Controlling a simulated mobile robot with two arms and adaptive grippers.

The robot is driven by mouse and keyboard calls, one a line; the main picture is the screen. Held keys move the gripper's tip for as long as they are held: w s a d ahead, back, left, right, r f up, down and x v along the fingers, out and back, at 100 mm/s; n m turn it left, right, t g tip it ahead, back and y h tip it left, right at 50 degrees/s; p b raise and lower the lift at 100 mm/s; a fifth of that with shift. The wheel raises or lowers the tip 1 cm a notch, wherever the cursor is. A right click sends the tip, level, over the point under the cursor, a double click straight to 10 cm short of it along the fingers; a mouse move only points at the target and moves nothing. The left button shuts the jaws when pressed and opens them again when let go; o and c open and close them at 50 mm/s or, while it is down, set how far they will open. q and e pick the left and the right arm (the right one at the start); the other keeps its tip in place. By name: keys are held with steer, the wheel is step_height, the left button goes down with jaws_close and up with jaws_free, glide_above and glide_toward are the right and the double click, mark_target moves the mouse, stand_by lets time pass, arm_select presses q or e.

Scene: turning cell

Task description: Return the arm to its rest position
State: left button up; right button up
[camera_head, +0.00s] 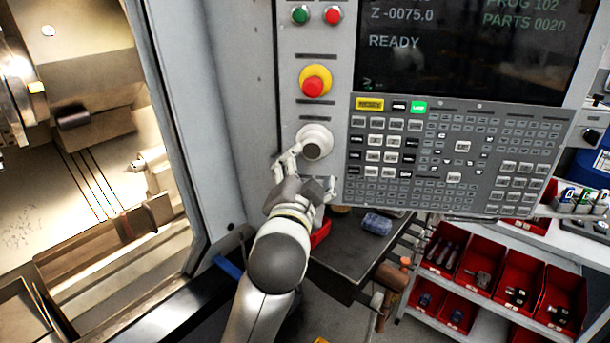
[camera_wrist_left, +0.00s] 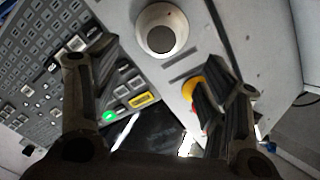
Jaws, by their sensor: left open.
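My left gripper (camera_head: 310,170) is open and empty in front of the machine's control panel. In the head view its fingers are at the round white knob (camera_head: 315,142), just below the red emergency button (camera_head: 313,86) on its yellow ring. In the left wrist view the open fingers of the left gripper (camera_wrist_left: 150,95) spread wide. The white knob with its grey centre (camera_wrist_left: 161,38) shows beyond them, apart from both fingers. One finger partly covers the emergency button's yellow ring (camera_wrist_left: 193,88). My right gripper is in neither view.
The keypad (camera_head: 450,160) and a screen (camera_head: 470,45) reading READY are right of the knob. The lathe's lit chamber (camera_head: 90,150) is open at left. A dark cart top (camera_head: 350,250) lies below, with red bins (camera_head: 510,285) on a shelf at lower right.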

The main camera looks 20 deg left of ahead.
arm_select(q)
steer(key=shift+s, duration=0.5)
steer(key=w+d+f+g+h+b, duration=0.1)
steer(key=w+f+g, duration=0.1)
steer(key=f, duration=1.2)
steer(key=w+d+f+g+h+b, duration=0.1)
steer(key=w+d+f+g+b, duration=0.15)
steer(key=f, duration=1.05)
steer(key=s+a+f+g+h+b, duration=0.15)
steer(key=s+f, duration=0.35)
steer(key=f, duration=1)
steer(key=s+f+g+y, duration=0.1)
steer(key=s+f+g, duration=0.3)
steer(key=f, duration=1.2)
steer(key=s+a+f+n+g+b, duration=0.2)
steer(key=s+f, duration=1)
steer(key=s, duration=0.2)
steer(key=s+a+f+n+g+b, duration=0.1)
steer(key=s+a+f+g, duration=0.15)
steer(key=s+f, duration=1.15)
steer(key=s+a+f+n+g, duration=0.1)
steer(key=s, duration=0.7)
steer(key=s+a+f+g+b, duration=0.1)
steer(key=s+a+f, duration=0.1)
steer(key=s, duration=0.6)
steer(key=shift+s+f+n, duration=0.25)
steer(key=shift+n, duration=0.15)
